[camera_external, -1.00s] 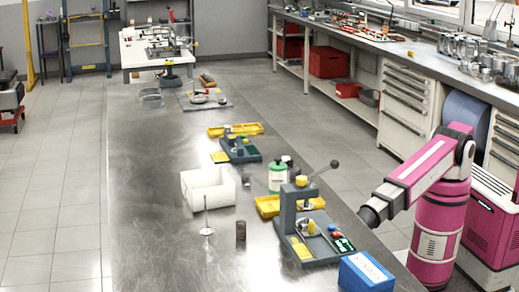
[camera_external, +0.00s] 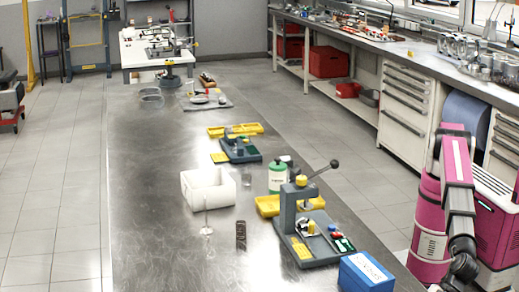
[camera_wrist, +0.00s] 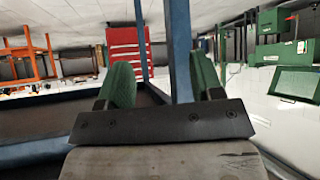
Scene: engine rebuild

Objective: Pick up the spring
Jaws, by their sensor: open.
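A small dark upright cylinder (camera_external: 241,235), which looks like the spring, stands on the bare steel bench top, right of a thin-stemmed valve (camera_external: 206,216). Its coils are too small to make out. My gripper (camera_external: 447,286) is at the bottom right of the external view, off the bench's right edge and far from the cylinder. Its fingers are partly cut off there. In the wrist view my gripper (camera_wrist: 163,85) shows two green finger pads spread apart with nothing between them. The spring is not seen in the wrist view.
A blue box (camera_external: 367,272) stands at the bench's near right edge, between my arm and the cylinder. A grey press fixture (camera_external: 290,215) with a lever and tray stands behind it. A white bin (camera_external: 208,188) is behind the valve. The bench's left side (camera_external: 150,240) is clear.

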